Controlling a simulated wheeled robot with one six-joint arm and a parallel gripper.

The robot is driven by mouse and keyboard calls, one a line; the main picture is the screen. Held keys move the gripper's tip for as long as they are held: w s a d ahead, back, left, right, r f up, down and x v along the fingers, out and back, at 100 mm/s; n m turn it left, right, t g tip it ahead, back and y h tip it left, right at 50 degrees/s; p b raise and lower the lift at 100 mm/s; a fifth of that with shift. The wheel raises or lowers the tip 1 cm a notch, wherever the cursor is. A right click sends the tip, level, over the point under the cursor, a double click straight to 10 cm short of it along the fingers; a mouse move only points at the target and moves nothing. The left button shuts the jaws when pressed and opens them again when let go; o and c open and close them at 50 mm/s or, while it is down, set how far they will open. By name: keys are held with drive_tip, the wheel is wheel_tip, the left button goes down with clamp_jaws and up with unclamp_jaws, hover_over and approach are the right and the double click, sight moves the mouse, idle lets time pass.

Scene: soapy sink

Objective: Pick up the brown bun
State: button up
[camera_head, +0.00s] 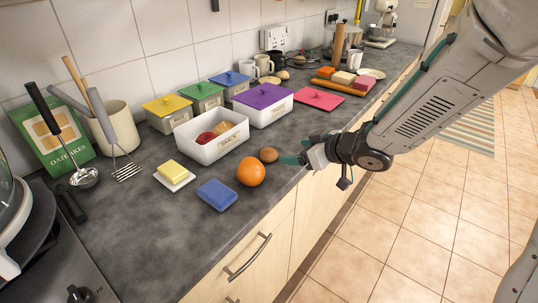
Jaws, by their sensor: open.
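A small brown round thing, which looks like the brown bun (268,154), lies on the grey counter near its front edge, just behind an orange (250,172). My gripper (288,159) reaches in from the right, low over the counter edge. The fingertips are close to the bun's right side. I cannot tell whether they touch it.
A blue sponge-like block (217,194) and butter on a white dish (174,175) lie left of the orange. An open white box (211,139) with food inside stands behind. A red lid (320,98) and a cutting board (345,86) with blocks lie farther back.

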sight(275, 154)
drive_tip(key=shift+s+a+f+g+y, duration=0.15)
drive_tip(key=shift+a+f+y, duration=0.1)
drive_tip(key=shift+a, duration=0.25)
drive_tip(key=shift+a+f+g+y, duration=0.15)
drive_tip(key=shift+a+f, duration=0.1)
drive_tip(key=shift+a, duration=0.25)
drive_tip(key=x, duration=0.7)
drive_tip(key=shift+w+d+f, duration=0.1)
drive_tip(key=shift+w+d, duration=0.1)
drive_tip(key=shift+w, duration=0.15)
drive_tip(key=shift+c, duration=0.3)
drive_tip(key=c, duration=1)
